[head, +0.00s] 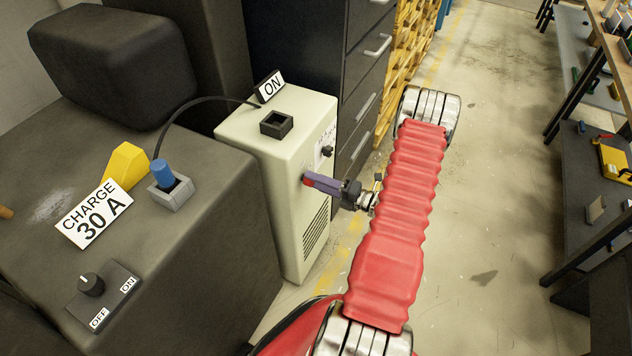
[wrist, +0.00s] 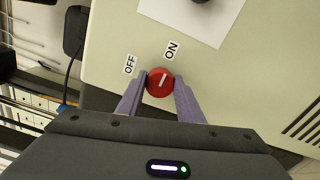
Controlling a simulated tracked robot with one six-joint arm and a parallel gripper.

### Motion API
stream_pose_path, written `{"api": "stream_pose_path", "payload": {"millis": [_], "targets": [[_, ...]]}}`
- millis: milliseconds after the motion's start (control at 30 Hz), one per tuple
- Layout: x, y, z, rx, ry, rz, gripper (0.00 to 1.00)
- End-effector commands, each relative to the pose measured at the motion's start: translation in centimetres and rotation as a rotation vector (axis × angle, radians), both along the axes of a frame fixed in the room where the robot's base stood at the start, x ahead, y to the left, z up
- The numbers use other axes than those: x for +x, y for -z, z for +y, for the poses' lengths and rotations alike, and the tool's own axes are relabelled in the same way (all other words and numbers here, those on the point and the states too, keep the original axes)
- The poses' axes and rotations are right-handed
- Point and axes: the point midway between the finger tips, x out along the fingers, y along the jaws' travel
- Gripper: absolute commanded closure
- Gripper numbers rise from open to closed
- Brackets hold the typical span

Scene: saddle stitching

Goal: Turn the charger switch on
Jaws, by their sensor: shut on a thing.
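A red round knob (wrist: 160,82) with a white pointer line sits on the pale charger cabinet (wrist: 110,30) between an OFF label (wrist: 130,64) and an ON label (wrist: 172,50). Its pointer line leans toward the ON label. My gripper (wrist: 160,88) is shut on the knob, one purple finger on each side. In the head view my gripper (head: 318,182) reaches the right-hand face of the cabinet (head: 290,190); the knob is largely hidden there by the fingers.
A blue plug (head: 163,172) on a cable, a CHARGE 30 A card (head: 94,214) and a black rotary switch (head: 91,284) are on the dark vehicle body at left.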

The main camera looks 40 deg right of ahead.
Motion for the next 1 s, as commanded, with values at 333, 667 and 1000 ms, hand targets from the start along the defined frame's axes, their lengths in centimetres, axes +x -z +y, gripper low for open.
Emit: {"api": "stream_pose_path", "payload": {"millis": [333, 667, 1000], "targets": [[0.0, 0.1, -0.2, -0.002, 0.006, 0.004, 0.53], [-0.1, 0.1, -0.1, -0.002, 0.004, 0.002, 0.48], [-2.6, 0.1, -1.1, -0.002, 0.006, 0.002, 0.48]]}}
